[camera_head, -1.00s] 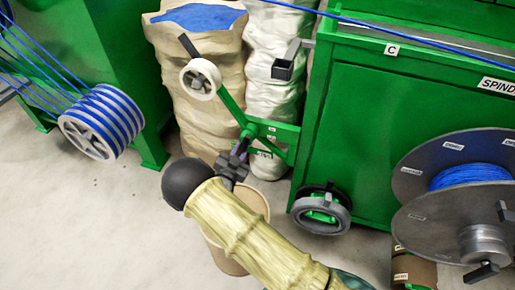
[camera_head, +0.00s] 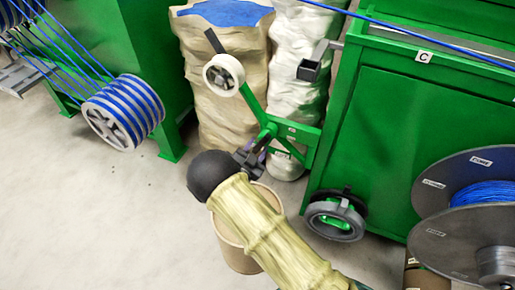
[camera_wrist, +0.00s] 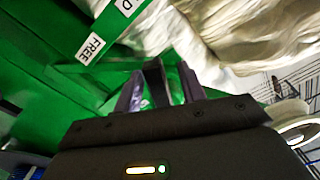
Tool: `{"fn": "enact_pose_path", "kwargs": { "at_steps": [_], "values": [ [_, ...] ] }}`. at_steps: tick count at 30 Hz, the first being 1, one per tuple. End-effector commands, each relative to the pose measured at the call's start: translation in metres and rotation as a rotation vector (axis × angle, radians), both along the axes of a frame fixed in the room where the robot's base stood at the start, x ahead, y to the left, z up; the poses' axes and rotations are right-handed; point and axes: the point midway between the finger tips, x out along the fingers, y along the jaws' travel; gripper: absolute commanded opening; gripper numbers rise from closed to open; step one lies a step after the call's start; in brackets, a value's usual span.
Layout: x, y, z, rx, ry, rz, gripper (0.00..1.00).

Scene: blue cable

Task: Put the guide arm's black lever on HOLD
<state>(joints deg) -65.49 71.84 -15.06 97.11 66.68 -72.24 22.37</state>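The green guide arm (camera_head: 252,103) slopes up left from its pivot on the green machine's side and carries a white roller (camera_head: 223,75). The black lever (camera_wrist: 156,82) stands between my gripper's two purple-grey fingers in the wrist view. My gripper (camera_head: 256,153) is at the pivot, largely hidden by my own wrist. In the wrist view, my gripper (camera_wrist: 161,88) looks open around the lever, with a narrow green gap on the lever's right. The FREE label (camera_wrist: 89,48) is upper left; the HOLD label (camera_wrist: 126,5) is cut off at the top, showing only its D.
Tan (camera_head: 222,85) and white sacks (camera_head: 298,90) stand behind the guide arm. A tan bin (camera_head: 237,257) is under my arm. A cable spool (camera_head: 470,235) is at right; open floor lies left.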

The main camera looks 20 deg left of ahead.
Motion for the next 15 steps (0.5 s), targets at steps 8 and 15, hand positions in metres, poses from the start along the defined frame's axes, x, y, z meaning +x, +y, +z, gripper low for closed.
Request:
{"fn": "enact_pose_path", "kwargs": {
  "at_steps": [8, 15],
  "values": [
    [0.0, -0.001, 0.0, -0.003, 0.0, -0.002, 0.4],
    [-0.022, 0.001, 0.001, -0.005, 0.002, -0.001, 0.4]
  ]
}}
